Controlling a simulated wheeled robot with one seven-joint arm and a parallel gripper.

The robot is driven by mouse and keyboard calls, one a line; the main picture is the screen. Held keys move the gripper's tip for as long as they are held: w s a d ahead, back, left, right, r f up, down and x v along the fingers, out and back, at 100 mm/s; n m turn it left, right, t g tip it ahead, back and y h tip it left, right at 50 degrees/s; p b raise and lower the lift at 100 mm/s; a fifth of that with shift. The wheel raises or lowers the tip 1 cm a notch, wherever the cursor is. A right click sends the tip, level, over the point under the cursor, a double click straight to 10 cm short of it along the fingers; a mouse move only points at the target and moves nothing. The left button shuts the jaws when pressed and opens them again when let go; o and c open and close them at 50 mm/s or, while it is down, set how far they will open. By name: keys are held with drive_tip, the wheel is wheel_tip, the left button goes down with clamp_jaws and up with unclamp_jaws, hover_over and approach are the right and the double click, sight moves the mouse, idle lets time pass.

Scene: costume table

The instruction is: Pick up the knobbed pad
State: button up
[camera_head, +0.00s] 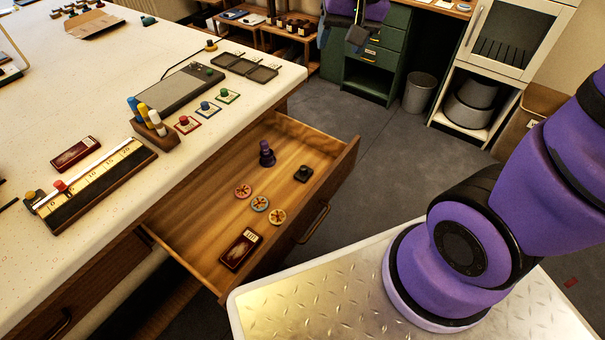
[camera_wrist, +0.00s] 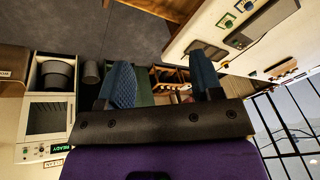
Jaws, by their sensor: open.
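A small dark block with a knob on top (camera_head: 303,174), which looks like the knobbed pad, sits in the open drawer (camera_head: 333,175) near its right side. Three other small knobbed square pads lie on the tabletop: red-edged (camera_head: 187,124), blue-edged (camera_head: 208,108) and green-edged (camera_head: 228,97). Which one the task names is not certain. My gripper (camera_wrist: 162,82) is open and empty in the wrist view, its two blue fingers wide apart. Part of my gripper also shows at the top of the head view (camera_head: 357,33), far from the drawer and the pads.
The drawer also holds a purple piece (camera_head: 266,154), three round discs (camera_head: 260,204) and a dark red box (camera_head: 240,249). A pen holder (camera_head: 155,132), a grey slab (camera_head: 180,88) and a ruled board (camera_head: 95,185) occupy the table (camera_head: 60,110). A bin (camera_head: 418,93) stands beyond.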

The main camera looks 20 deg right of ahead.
drive_tip(key=w+a+f+m, duration=0.1)
drive_tip(key=w+f+m, duration=0.1)
drive_tip(key=w+f, duration=0.5)
drive_tip(key=m+g+h, duration=0.1)
drive_tip(key=m+g, duration=0.1)
hover_over(304, 168)
drive_tip(key=a, duration=0.1)
wheel_tip(304, 168, down, 19)
drive_tip(key=shift+m+h, duration=0.6)
drive_tip(key=shift+m, duration=0.3)
drive_tip(key=shift+d+f, duration=0.15)
drive_tip(key=shift+f, duration=3.5)
drive_tip(key=shift+d+f, duration=0.2)
drive_tip(key=shift+f, duration=3.45)
drive_tip(key=shift+d+f, duration=0.15)
drive_tip(key=shift+f, duration=3.5)
drive_tip(key=c, duration=1)
